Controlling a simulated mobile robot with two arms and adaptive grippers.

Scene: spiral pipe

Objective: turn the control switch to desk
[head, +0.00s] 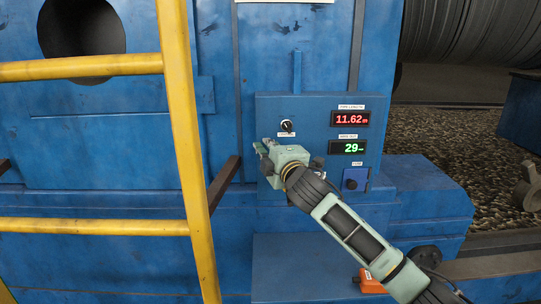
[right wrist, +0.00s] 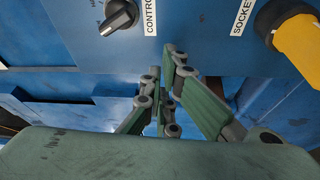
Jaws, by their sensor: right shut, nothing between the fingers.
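The control switch (head: 287,126), a black rotary knob with a pale pointer, sits on the blue panel above a small white label. It also shows in the right wrist view as a dark knob (right wrist: 119,16) beside the CONTROL label, cut by the top edge. Lettering by the knob is cropped, so I cannot read its setting fully. My right gripper (head: 264,147) is below and left of the knob, apart from it. In the right wrist view its green fingers (right wrist: 172,58) are together and empty. My left gripper is not in view.
A yellow plug (right wrist: 298,40) stands out by the SOCKET label. A yellow railing (head: 182,110) rises left of my gripper. An orange box (head: 370,282) sits low near my arm.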

